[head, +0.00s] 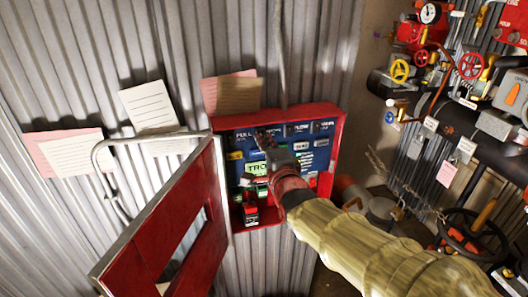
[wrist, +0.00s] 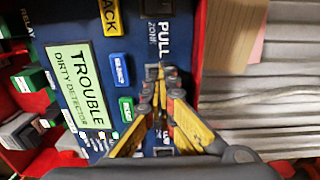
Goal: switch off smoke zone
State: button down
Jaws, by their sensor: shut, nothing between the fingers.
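The blue face of the alarm panel (head: 236,169) sits in an open red box on the corrugated wall. In the wrist view, the PULL zone label (wrist: 163,40) has a dark switch (wrist: 155,8) beside it. My gripper (head: 266,139) is shut and empty; in the wrist view its fingertips (wrist: 160,78) are at a small switch just past the PULL label. That switch is mostly hidden, and its own label is covered by my fingers, so I cannot read it or tell its position. Whether the tips touch it is unclear. The display (wrist: 85,85) reads TROUBLE, DIRTY DETECTOR.
The red box door (head: 165,215) hangs open at the lower left. A yellow ACK button (wrist: 109,17), a blue button (wrist: 120,70) and a green button (wrist: 126,108) are close to my fingers. Pipes and valves (head: 470,66) fill the right side. Papers (head: 150,106) hang on the wall.

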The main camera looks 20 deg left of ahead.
jog(key=f+b, duration=0.1)
jog(key=b, duration=0.1)
jog(key=shift+t+b, duration=0.3)
jog(key=shift+b, duration=0.1)
jog(key=shift+r+b, duration=0.35)
jog(key=shift+b, duration=0.15)
